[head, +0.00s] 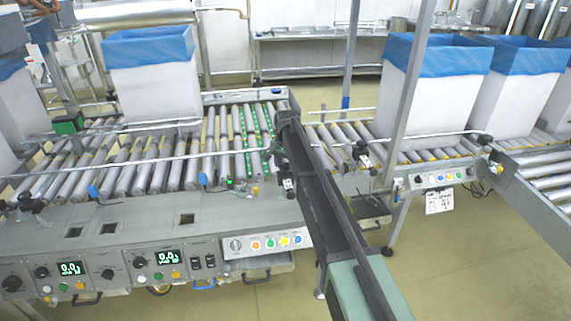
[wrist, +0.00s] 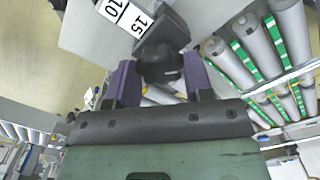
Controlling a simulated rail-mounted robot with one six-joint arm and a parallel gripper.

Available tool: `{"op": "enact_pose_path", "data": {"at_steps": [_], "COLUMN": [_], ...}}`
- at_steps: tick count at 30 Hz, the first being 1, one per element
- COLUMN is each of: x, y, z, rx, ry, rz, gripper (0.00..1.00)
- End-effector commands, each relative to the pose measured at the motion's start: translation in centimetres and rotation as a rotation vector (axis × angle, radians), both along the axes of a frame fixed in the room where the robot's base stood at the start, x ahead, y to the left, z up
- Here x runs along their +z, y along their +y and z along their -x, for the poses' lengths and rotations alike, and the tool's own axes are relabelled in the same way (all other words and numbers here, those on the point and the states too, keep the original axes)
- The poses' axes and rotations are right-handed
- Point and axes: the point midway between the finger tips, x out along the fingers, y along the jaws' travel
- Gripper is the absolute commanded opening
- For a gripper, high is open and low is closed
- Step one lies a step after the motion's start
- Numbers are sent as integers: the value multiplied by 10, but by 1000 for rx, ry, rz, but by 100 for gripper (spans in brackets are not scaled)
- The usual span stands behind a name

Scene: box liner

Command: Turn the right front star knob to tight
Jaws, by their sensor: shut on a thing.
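In the wrist view my gripper (wrist: 161,76) has its two purple fingers on either side of a black star knob (wrist: 160,63) and is shut on it. The fingers hide parts of the knob's sides, so its lobes and how tight it is cannot be told. A dark block and a white scale strip (wrist: 125,16) marked 10 and 15 are just beyond the knob. In the head view my arm reaches up from the lower right to the conveyor's right end; the fingers and the held knob cannot be made out there.
Rollers with green bands (wrist: 284,32) lie to the right in the wrist view. In the head view a blue-lined white box (head: 152,80) stands on the left conveyor, and another lined box (head: 432,95) on the right one. A button panel (head: 265,242) is left of my arm.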

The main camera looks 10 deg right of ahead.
Motion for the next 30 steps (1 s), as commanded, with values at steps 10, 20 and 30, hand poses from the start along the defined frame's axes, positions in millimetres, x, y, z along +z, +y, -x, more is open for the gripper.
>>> {"op": "enact_pose_path", "data": {"at_steps": [10,20,30], "x": [0,0,0], "y": [0,0,0], "z": [0,0,0], "rx": [-324,-625,-836], "ry": [1,1,1], "rz": [-1,0,0], "gripper": [24,24,24]}}
